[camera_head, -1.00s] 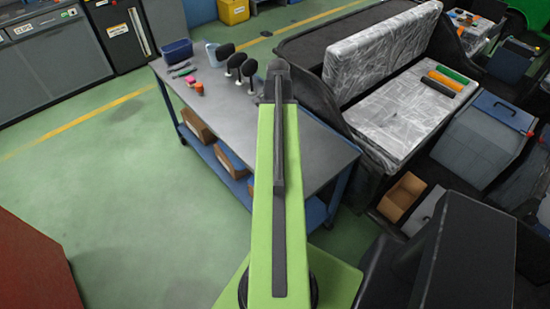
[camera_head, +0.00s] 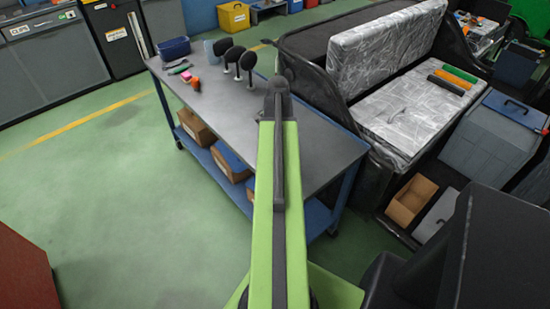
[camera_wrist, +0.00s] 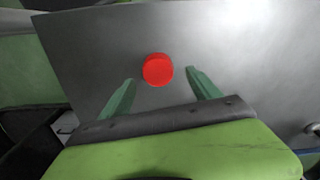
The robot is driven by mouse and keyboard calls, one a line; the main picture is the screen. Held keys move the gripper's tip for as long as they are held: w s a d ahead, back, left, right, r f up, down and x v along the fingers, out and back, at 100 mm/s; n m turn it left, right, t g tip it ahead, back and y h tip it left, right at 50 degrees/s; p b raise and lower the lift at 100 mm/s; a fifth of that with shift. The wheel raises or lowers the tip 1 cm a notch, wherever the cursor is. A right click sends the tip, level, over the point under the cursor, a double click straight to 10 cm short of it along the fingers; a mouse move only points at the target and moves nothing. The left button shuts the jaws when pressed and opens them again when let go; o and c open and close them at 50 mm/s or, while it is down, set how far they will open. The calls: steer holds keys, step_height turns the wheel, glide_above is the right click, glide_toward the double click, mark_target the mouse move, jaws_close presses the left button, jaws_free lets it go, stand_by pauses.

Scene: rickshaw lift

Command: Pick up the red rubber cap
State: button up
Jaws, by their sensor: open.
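The red rubber cap (camera_wrist: 158,69) lies on the grey table top in the wrist view. It is round and bright red. My gripper (camera_wrist: 161,78) is open, with one green finger on each side of the line to the cap. The cap appears just beyond the fingertips, between them, and nothing is held. The height of the fingers above the table is hard to tell. In the head view I cannot make out the cap; my green arm covers part of the table there.
The grey work table (camera_head: 240,115) carries a blue bin (camera_head: 174,47), black paddle-shaped items (camera_head: 247,62), a pink block (camera_head: 185,76) and an orange item (camera_head: 196,84) at its far left. A rickshaw with a plastic-wrapped seat (camera_head: 410,105) stands right of it.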

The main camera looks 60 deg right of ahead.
step_height(320, 180, down, 4)
steer(key=b, duration=0.3)
steer(key=shift+f, duration=0.15)
steer(key=shift+r, duration=0.2)
steer(key=c, duration=1.4)
steer(key=shift+r+p, duration=0.55)
steer(key=shift+p, duration=0.1)
step_height(320, 180, up, 4)
steer(key=p, duration=0.4)
steer(key=s+d+r+p, duration=0.6)
steer(key=s+d, duration=0.1)
steer(key=s, duration=0.2)
